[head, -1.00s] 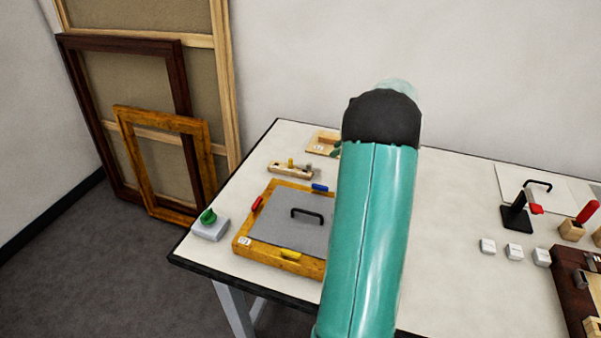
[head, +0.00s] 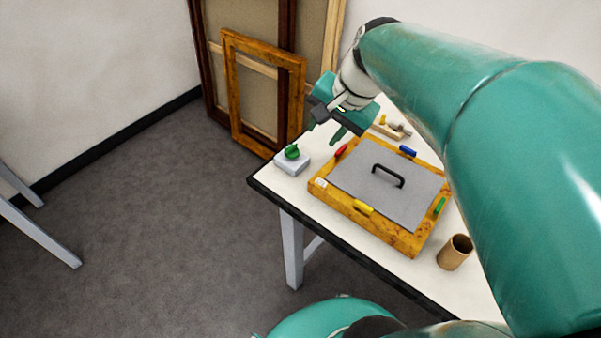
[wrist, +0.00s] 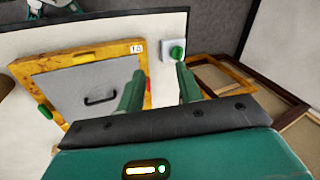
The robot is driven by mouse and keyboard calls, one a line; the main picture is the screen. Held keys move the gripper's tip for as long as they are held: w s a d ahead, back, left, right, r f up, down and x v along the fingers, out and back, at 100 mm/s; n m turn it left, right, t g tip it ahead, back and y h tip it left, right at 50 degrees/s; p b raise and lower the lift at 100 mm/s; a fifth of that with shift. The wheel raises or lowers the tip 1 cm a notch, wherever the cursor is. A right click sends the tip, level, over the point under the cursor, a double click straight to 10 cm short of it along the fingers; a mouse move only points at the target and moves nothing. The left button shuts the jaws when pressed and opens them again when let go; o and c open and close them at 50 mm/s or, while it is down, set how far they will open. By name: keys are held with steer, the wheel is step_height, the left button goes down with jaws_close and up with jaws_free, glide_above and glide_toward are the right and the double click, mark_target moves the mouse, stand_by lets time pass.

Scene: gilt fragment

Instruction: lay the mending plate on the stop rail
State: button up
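I cannot pick out a mending plate or a stop rail with certainty in either view. My gripper (head: 343,130) is above the far left part of the table, near the small wooden block with pegs (head: 391,129). In the wrist view the fingers of my gripper (wrist: 160,88) are apart with nothing held between them. A wooden frame (head: 408,240) with a grey panel (head: 360,185) and black handle lies on the table, with red, blue, yellow and green pieces around its edge. My arm hides the right side of the table.
A grey block with a green knob (head: 292,157) sits at the table's left corner; it also shows beyond my fingertips in the wrist view (wrist: 173,50). A brown cup (head: 455,252) stands near the front edge. Picture frames (head: 262,95) lean against the wall.

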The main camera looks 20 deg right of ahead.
steer(key=s+a+f+n+t+h, duration=0.1)
steer(key=s+a+n+h, duration=0.1)
steer(key=s+a+n, duration=0.6)
steer(key=shift+s+a+f+n+t, duration=0.3)
steer(key=shift+s+n, duration=0.6)
steer(key=shift+n, duration=0.2)
steer(key=shift+d, duration=0.1)
